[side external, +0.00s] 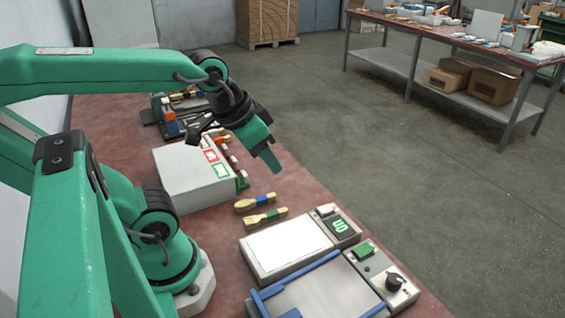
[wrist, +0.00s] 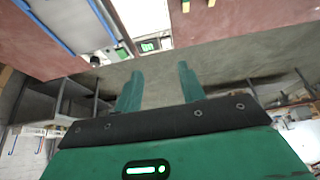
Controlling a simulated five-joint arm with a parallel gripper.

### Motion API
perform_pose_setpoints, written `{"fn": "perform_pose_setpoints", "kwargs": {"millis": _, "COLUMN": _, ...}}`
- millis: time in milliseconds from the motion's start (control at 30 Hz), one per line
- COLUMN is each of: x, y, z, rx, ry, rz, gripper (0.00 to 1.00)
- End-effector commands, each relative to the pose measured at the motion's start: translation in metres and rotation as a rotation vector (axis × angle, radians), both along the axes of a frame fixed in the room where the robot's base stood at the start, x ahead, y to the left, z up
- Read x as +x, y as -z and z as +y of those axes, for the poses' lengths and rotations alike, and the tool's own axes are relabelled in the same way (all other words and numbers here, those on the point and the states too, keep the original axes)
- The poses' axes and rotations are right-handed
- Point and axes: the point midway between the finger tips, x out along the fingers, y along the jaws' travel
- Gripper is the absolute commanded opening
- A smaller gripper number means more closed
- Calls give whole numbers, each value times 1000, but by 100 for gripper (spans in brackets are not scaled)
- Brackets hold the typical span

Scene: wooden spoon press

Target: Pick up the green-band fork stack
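The green-band fork stack (side external: 265,217) lies flat on the red-brown bench, a yellowish wooden bundle with a green band. A similar wooden stack with a blue band (side external: 255,202) lies just behind it, roughly parallel. My gripper (side external: 271,162) is in the air above and behind both stacks, touching neither. In the wrist view my gripper (wrist: 160,70) shows two green fingers spread apart with nothing between them. Two wooden ends show at the top edge of the wrist view, and I cannot tell their bands there.
A scale with a white plate (side external: 289,246) and a lit green display (side external: 341,227) stands in front of the stacks. A blue-railed tray (side external: 325,294) and a control box with a black knob (side external: 394,282) are nearer. A pale box (side external: 190,182) stands behind the stacks.

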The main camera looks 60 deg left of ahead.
Motion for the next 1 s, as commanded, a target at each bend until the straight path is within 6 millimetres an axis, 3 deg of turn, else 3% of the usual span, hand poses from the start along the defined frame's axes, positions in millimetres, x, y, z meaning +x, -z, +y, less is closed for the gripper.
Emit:
{"fn": "perform_pose_setpoints", "kwargs": {"millis": 500, "x": 34, "y": 61, "z": 36, "rx": 39, "ry": 15, "rz": 215, "gripper": 40}}
{"fn": "perform_pose_setpoints", "kwargs": {"millis": 1000, "x": 45, "y": 141, "z": 76, "rx": 18, "ry": 50, "rz": 430, "gripper": 40}}
